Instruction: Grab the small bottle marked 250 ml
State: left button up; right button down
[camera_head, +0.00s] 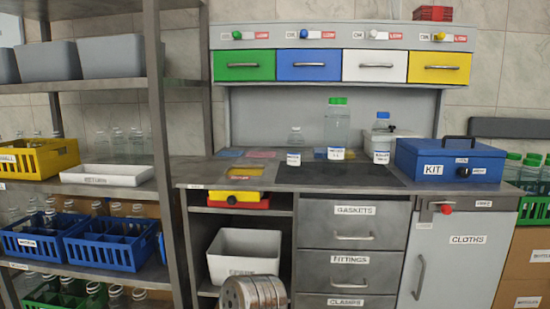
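Three clear bottles with white labels stand upright on the grey workbench (215,173). The smallest bottle (295,149) is at the left of the group and shows no coloured cap. A taller bottle with a green cap (337,127) stands in the middle, a little apart from it. A bottle with a blue cap (381,142) stands to the right. The print on their labels is too small to read, so I cannot confirm which is marked 250 ml. Neither of my grippers is in view.
A blue KIT box (451,160) sits on the bench at right. Coloured drawers (309,65) hang above the bench. The rack at left holds a yellow crate (38,158), a white RETURN tray (106,175) and blue crates (110,244). The bench front left of the bottles is mostly clear.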

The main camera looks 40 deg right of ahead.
aim_at(294, 163)
jog(key=z, duration=1.6)
